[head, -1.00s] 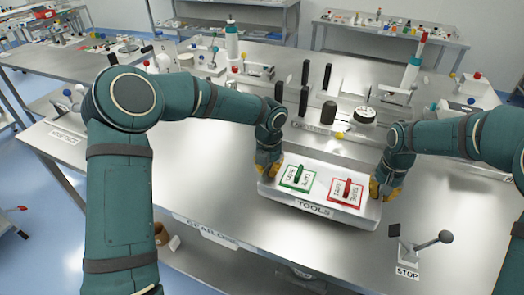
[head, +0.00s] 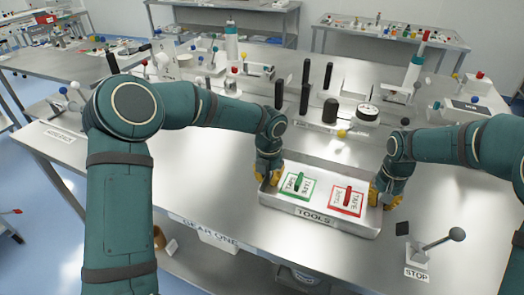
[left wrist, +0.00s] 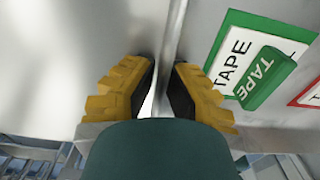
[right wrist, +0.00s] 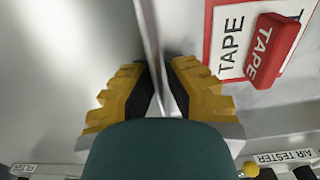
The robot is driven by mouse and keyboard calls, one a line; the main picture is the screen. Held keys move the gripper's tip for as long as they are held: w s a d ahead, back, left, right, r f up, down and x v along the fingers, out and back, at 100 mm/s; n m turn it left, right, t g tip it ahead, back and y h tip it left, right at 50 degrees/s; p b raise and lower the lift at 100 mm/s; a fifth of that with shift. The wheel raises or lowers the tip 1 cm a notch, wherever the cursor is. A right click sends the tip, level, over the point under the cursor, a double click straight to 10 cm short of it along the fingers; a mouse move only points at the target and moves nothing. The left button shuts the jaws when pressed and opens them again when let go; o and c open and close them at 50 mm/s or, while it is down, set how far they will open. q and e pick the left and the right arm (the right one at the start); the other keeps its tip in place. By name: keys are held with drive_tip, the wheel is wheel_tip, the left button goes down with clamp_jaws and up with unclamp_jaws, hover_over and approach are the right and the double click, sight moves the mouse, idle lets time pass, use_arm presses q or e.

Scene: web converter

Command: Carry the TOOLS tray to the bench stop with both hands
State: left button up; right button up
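The TOOLS tray (head: 338,228) is a shallow metal tray at the front of the bench. It carries a green TAPE block on a green-bordered card (head: 297,187) and a red one on a red-bordered card (head: 347,201). My left gripper (head: 268,177) is shut on its left wall; the left wrist view shows the wall between the fingers (left wrist: 163,75). My right gripper (head: 384,193) is shut on its right wall, also between the fingers in the right wrist view (right wrist: 157,75). The bench stop (head: 417,255), labelled STOP, stands right of the tray. Whether the tray touches the bench is unclear.
Black posts, a round dial (head: 367,112) and other fixtures stand behind the tray. Bare bench (head: 210,175) lies to its left.

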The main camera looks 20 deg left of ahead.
use_arm(q)
drive_tip(key=shift+o, duration=1.4)
drive_tip(key=shift+r, duration=0.1)
use_arm(e)
drive_tip(key=shift+o, duration=1.4)
drive_tip(key=shift+r, duration=0.1)
use_arm(q)
drive_tip(key=shift+r, duration=0.15)
wheel_tip(320, 180, up, 11)
drive_tip(key=shift+f, duration=0.1)
drive_tip(key=shift+r, duration=0.45)
use_arm(e)
drive_tip(key=shift+r, duration=0.15)
wheel_tip(320, 180, up, 12)
drive_tip(key=shift+f, duration=0.1)
